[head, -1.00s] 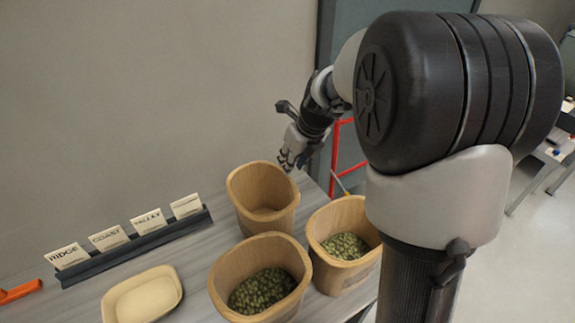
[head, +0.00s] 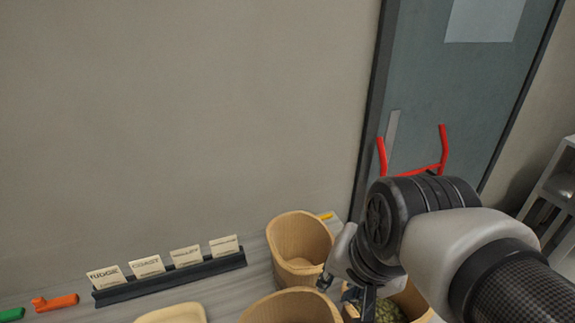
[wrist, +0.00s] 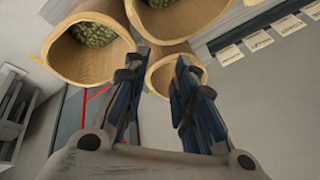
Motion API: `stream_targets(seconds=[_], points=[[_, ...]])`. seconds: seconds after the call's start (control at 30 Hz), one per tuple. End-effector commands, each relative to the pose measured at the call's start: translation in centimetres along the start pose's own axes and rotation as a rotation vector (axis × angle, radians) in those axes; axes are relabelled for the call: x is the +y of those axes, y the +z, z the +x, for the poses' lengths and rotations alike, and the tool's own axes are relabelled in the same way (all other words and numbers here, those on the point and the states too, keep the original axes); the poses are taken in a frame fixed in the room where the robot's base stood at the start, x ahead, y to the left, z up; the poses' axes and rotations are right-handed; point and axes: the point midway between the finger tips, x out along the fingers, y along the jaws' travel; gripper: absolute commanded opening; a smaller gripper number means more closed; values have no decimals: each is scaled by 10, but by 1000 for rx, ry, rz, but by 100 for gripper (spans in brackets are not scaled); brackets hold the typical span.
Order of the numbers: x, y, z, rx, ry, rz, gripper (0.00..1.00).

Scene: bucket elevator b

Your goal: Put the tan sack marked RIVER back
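No tan sack marked RIVER is recognisable in either current view. My gripper (wrist: 158,75) is open with nothing between its fingers in the wrist view. In the head view it (head: 345,290) is low beside the buckets, its fingertips partly hidden by the arm. The back wooden bucket (head: 298,232) has no green contents showing. The right bucket (head: 418,305), partly behind the arm, holds green pellets. The front bucket (head: 290,305) is cut off by the frame. A green-filled bucket (wrist: 62,62) is also at upper left in the wrist view.
A dark rack (head: 170,278) with label cards (head: 147,266) stands left of the buckets. A cream tray (head: 172,314), an orange tool (head: 55,302) and a green one (head: 12,314) lie on the table. Red rails (head: 412,170) stand before the door.

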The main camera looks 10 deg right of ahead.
Motion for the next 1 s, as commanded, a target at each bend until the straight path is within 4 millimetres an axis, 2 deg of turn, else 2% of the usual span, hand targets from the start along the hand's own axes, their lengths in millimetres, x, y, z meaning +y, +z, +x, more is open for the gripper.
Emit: stream_targets(seconds=[0.03, 0.1, 0.2, 0.3, 1.0], points=[[7, 14, -5, 13, 1, -150, 25], [17, 28, -7, 21, 9, -331, 25], [26, 41, -9, 28, 19, -511, 25], [31, 47, -9, 30, 25, -602, 25], [32, 48, -9, 30, 26, -622, 25]])
